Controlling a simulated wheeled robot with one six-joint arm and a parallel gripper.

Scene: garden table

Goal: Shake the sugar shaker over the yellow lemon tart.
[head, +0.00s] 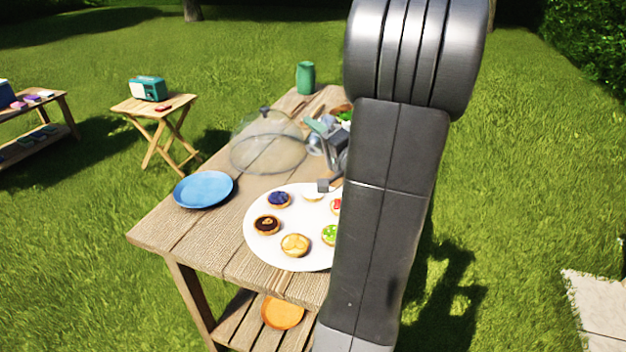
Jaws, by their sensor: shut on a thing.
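The yellow lemon tart (295,245) lies at the front of a round white plate (290,262) on the wooden table. My gripper (322,152) is behind the plate, above the table, partly hidden by my own arm. It is shut on a small greyish, glassy thing, which appears to be the sugar shaker (314,146). The shaker is small and partly covered, so its exact tilt is unclear. It is not over the lemon tart but farther back, near the clear dome.
Other tarts share the plate: chocolate (267,225), blueberry (278,200), green (330,235), red and a pale one. My arm hides the table's right side.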

